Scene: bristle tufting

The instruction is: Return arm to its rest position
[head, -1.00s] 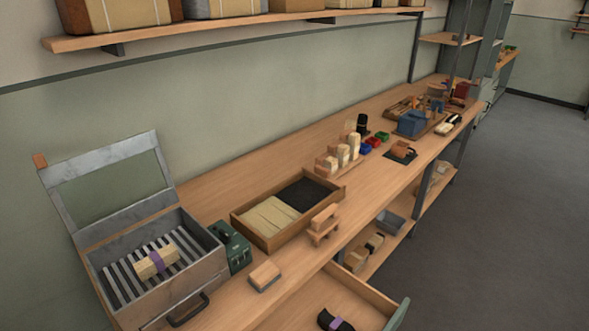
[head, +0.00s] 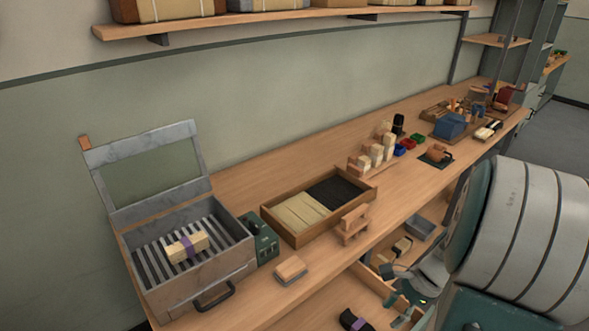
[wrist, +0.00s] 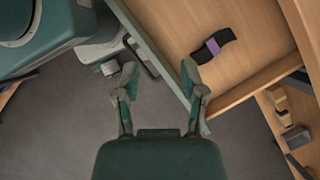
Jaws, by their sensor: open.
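My gripper (wrist: 158,82) is open and empty in the wrist view, its two green fingers spread apart over the grey floor. It is beside the front panel of an open wooden drawer (wrist: 180,20). In the head view my gripper (head: 412,297) is low at the right, partly cut off by my own arm. A black bundle with a purple band (wrist: 213,46) lies in the drawer, and it also shows in the head view (head: 355,320). The gripper is apart from this bundle.
On the bench (head: 240,185) stand an open grey-lidded box (head: 195,290) holding a tan bundle with a purple band (head: 187,246), a divided wooden tray (head: 276,236), a green box (head: 258,240) and a small block (head: 291,269). Grey floor (wrist: 75,135) is clear below the gripper.

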